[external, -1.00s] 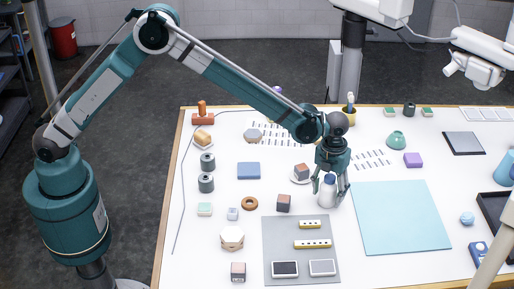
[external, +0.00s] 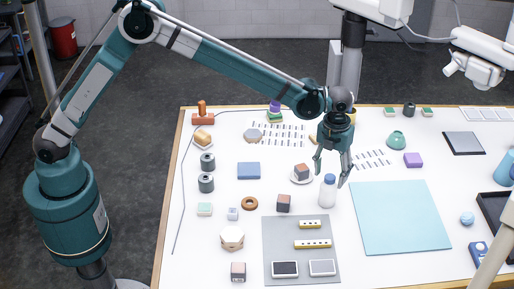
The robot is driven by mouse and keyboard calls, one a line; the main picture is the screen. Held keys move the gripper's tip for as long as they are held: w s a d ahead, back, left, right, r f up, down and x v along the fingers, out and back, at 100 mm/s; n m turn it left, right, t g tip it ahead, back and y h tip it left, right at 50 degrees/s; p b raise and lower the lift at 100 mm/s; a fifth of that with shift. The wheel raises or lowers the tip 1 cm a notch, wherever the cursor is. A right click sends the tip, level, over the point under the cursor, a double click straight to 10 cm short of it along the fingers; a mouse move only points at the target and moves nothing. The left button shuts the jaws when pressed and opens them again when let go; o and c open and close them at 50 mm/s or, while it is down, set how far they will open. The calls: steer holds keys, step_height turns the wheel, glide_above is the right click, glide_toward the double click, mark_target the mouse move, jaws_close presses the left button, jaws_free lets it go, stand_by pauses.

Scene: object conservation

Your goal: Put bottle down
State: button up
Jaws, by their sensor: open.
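The bottle (external: 327,193) is white with a blue cap and stands upright on the white table, left of the light blue mat. My gripper (external: 332,178) is open above it and slightly behind, with its fingers spread around or near the cap. I cannot tell whether a finger touches the cap. The bottle's body is clear of the fingers.
A plate with a brown block (external: 302,172) lies just left of the bottle. Another dark block (external: 284,203) and a grey mat (external: 273,249) with yellow bars and devices are nearby. The light blue mat (external: 400,220) is bare.

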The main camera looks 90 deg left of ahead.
steer(key=shift+r, duration=1.55)
steer(key=shift+r, duration=0.1)
steer(key=shift+s+r, duration=0.2)
steer(key=s+a+r+n+t, duration=0.1)
steer(key=s+r+n+t, duration=0.1)
steer(key=s+r+n, duration=0.7)
steer(key=s+r+n+t, duration=0.1)
steer(key=s+r+n, duration=0.2)
steer(key=s+r, duration=1.1)
steer(key=s+f+n+t, duration=0.1)
steer(key=s+n, duration=0.3)
steer(key=s, duration=0.7)
steer(key=s+f+n+t, duration=0.1)
steer(key=s+f+n, duration=0.3)
steer(key=s, duration=0.7)
steer(key=s+f+n+t, duration=0.2)
steer(key=s+n, duration=0.3)
steer(key=s, duration=0.5)
steer(key=shift+s+a+f, duration=0.4)
steer(key=shift+f, duration=0.15)
